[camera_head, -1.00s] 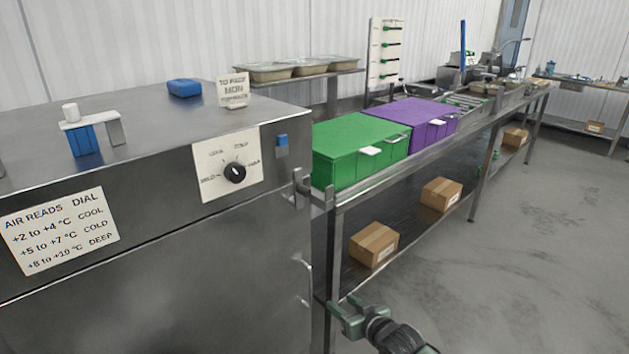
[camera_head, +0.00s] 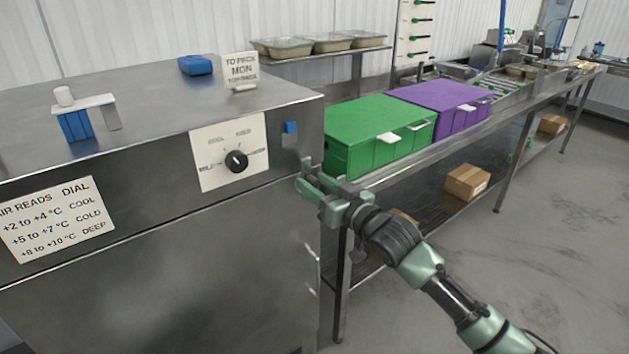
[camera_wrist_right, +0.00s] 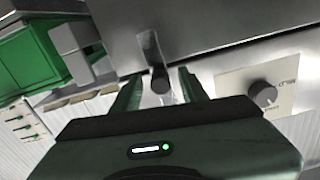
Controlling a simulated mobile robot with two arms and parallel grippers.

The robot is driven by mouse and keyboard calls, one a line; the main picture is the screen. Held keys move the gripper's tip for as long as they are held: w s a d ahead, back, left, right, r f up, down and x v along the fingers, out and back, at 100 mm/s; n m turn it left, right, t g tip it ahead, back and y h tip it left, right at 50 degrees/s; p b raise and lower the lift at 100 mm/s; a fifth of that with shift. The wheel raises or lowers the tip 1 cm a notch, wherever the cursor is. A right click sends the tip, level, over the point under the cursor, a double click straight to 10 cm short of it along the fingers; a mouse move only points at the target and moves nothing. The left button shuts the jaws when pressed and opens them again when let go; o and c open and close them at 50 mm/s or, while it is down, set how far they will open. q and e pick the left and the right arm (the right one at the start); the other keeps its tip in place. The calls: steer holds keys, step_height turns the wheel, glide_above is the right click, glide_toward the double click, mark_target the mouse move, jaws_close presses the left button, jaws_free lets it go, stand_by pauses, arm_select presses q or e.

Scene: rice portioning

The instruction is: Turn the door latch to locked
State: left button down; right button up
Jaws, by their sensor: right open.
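The door latch is a short metal lever at the right edge of the steel cabinet's front (camera_head: 180,270). In the right wrist view, the latch (camera_wrist_right: 150,48) hangs on the cabinet face with its dark rounded end between my right fingers. My right gripper (camera_head: 308,182) is open at the cabinet's upper right edge and covers much of the latch in the head view. Its two fingers (camera_wrist_right: 160,90) stand on either side of the latch end; I cannot tell whether they touch it. My left gripper is not in view.
A dial (camera_head: 236,161) sits on a white plate left of the latch. A green box (camera_head: 375,125) and a purple box (camera_head: 445,97) stand on the steel bench to the right. A cardboard box (camera_head: 466,182) lies on the lower shelf. The floor at right is clear.

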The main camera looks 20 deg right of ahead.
steer(key=shift+w+a, duration=0.15)
steer(key=shift+w, duration=0.1)
jaws_close()
steer(key=shift+a, duration=0.1)
stand_by(1.2)
